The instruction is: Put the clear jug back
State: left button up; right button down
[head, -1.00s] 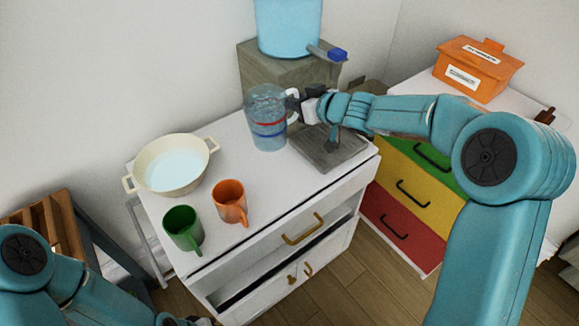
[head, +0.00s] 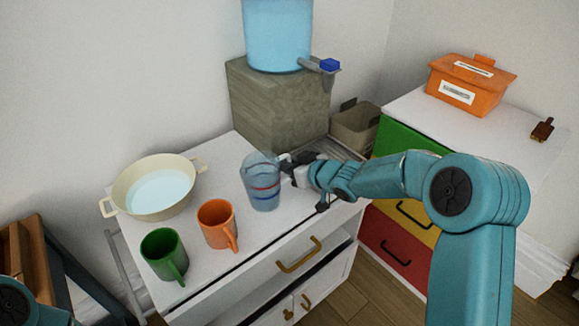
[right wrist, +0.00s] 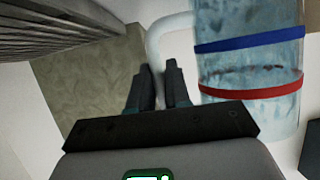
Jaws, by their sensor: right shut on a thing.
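The clear jug (head: 262,184), with a blue and a red band, is over the front right part of the white cabinet top (head: 222,168). It looks about upright; I cannot tell whether its base touches the top. My right gripper (head: 288,168) is at its right side, shut on the jug's handle. In the right wrist view the jug (right wrist: 248,65) stands right of the fingers (right wrist: 158,88), and its pale handle (right wrist: 160,42) runs to them. Liquid shows inside near the bands. My left gripper is out of view.
An orange mug (head: 215,224) is close left of the jug, with a green mug (head: 160,253) and a cream pan of water (head: 150,203) beyond. A blue water dispenser (head: 278,35) stands on a grey block (head: 275,105) behind. An orange box (head: 468,85) is at right.

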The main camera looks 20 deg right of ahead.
jog(key=c, duration=1.1)
grip_release()
jog(key=shift+f, duration=0.1)
jog(key=p+v, duration=0.1)
jog(key=v, duration=1.1)
